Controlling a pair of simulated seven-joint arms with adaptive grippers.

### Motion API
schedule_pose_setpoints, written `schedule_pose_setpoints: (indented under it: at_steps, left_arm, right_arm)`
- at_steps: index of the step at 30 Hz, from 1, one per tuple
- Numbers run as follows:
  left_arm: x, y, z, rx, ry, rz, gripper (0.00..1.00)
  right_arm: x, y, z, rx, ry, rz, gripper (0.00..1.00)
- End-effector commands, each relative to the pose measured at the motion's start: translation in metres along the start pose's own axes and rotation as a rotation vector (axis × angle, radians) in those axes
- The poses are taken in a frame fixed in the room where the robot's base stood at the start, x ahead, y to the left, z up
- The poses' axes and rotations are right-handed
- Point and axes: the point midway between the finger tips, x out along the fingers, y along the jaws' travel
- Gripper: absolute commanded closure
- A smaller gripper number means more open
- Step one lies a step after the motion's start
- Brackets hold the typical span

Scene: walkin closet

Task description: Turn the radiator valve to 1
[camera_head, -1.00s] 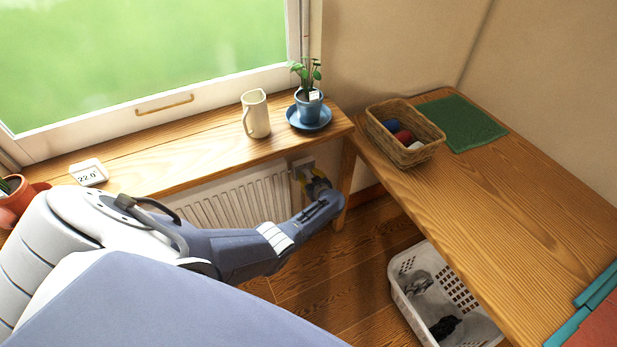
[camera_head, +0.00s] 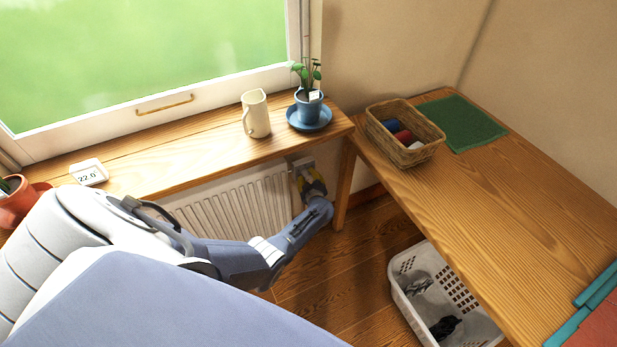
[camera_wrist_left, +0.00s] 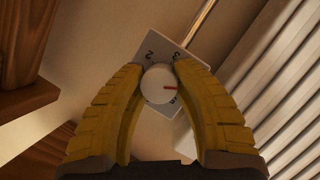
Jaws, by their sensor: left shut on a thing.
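The radiator valve is a round white knob (camera_wrist_left: 158,84) on a pale numbered plate (camera_wrist_left: 165,49) in the left wrist view. A 2 and a 3 show along the plate's upper part, and another mark, partly hidden, lies below right of the knob. The knob's red pointer points right in that view, below the 3. My left gripper (camera_wrist_left: 157,80) has its yellow fingers closed around both sides of the knob. In the head view my left gripper (camera_head: 311,183) reaches the valve at the right end of the white radiator (camera_head: 240,203). My right gripper is not in view.
A wooden leg (camera_head: 345,180) stands close to the valve. A white laundry basket (camera_head: 405,300) is on the floor.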

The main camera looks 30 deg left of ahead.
Motion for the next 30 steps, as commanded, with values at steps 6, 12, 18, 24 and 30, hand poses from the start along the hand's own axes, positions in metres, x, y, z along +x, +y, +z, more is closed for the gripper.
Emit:
schedule_pose_setpoints:
  at_steps: [6, 12, 18, 24, 30]
  left_arm:
    - [0.0004, 0.0006, -0.0002, -0.028, 0.001, 0.013, 1.00]
    - [0.0004, 0.0008, -0.0002, -0.031, 0.001, 0.015, 1.00]
    - [0.0004, 0.0009, -0.0003, -0.031, 0.001, 0.015, 0.68]
    - [0.0003, 0.0006, -0.0002, -0.031, 0.001, 0.014, 0.45]
    - [0.0002, 0.0003, -0.0001, -0.031, 0.001, 0.014, 0.42]
  right_arm:
    - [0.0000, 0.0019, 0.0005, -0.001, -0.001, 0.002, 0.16]
    - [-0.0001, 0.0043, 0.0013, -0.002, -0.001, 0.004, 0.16]
    - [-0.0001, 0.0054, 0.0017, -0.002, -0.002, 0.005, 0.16]
    - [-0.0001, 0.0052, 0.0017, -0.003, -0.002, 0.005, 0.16]
    - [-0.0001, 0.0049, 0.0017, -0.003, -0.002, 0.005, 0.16]
